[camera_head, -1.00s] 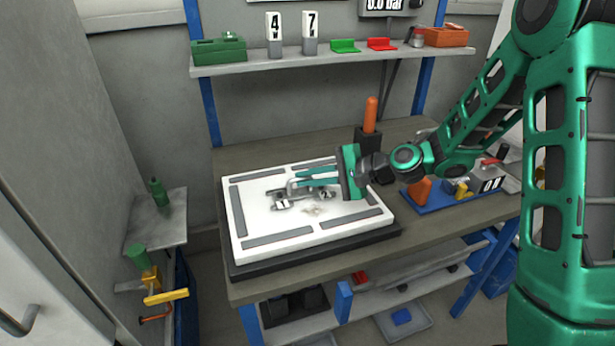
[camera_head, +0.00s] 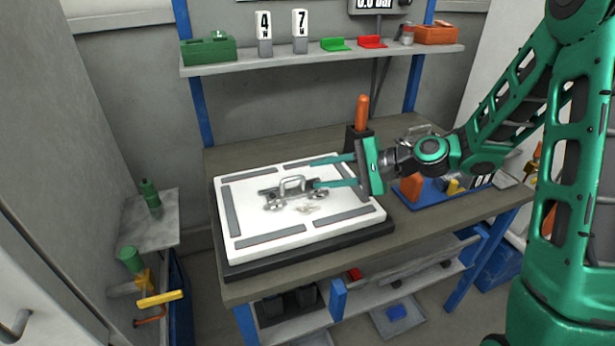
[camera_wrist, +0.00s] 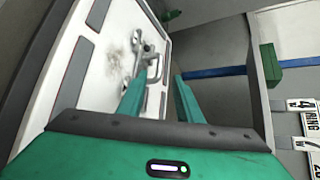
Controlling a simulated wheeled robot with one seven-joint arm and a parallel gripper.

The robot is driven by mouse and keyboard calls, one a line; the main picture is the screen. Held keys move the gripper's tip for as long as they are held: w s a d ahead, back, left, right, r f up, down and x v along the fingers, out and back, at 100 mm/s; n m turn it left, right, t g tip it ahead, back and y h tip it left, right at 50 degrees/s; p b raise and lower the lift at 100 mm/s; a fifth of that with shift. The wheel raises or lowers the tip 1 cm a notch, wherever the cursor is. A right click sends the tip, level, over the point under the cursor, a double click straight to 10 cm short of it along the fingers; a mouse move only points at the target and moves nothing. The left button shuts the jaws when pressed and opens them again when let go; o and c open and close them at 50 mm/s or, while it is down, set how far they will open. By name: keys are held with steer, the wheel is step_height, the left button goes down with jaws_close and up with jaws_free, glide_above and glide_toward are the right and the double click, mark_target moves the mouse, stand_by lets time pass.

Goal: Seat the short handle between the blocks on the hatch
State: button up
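The white hatch (camera_head: 350,214) with grey strips lies on the workbench. The short grey handle (camera_head: 293,184), a small arch, stands upright near the hatch's middle among small grey metal blocks (camera_head: 270,193). I cannot tell whether it is fully down between them. My gripper (camera_head: 314,173) is open and empty, its teal fingers pointing left, just right of the handle and apart from it. In the wrist view, the handle (camera_wrist: 154,72) shows beyond the spread fingers (camera_wrist: 157,78), close to the left one.
An orange-handled tool (camera_head: 362,113) stands in a dark holder behind my gripper. A blue tray (camera_head: 425,200) with small parts lies right of the hatch. A shelf (camera_head: 300,62) with boxes and number tags hangs above. The hatch's front area has a small grey smudge.

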steer(key=v, duration=0.3)
steer(key=shift+s+d+r, duration=0.15)
steer(key=shift+d, duration=0.2)
steer(key=s+d+f+n+h, duration=0.1)
steer(key=d, duration=0.1)
steer(key=s+d+f+n+g+h, duration=0.1)
steer(key=s+d+h, duration=0.1)
steer(key=d, duration=0.1)
steer(key=s+d+f+n+h, duration=0.1)
steer(key=s+d, duration=0.1)
steer(key=shift+s+d, duration=0.1)
steer(key=shift+d, duration=0.1)
steer(key=s+d+r+g+h, duration=0.2)
steer(key=s+d+h, duration=0.2)
steer(key=s+d, duration=0.6)
steer(key=s+d+r+g+h, duration=0.2)
steer(key=s+d+h, duration=0.1)
steer(key=s+d, duration=0.8)
steer(key=s, duration=0.5)
steer(key=shift+h, duration=0.4)
steer(key=shift+s+d, duration=0.1)
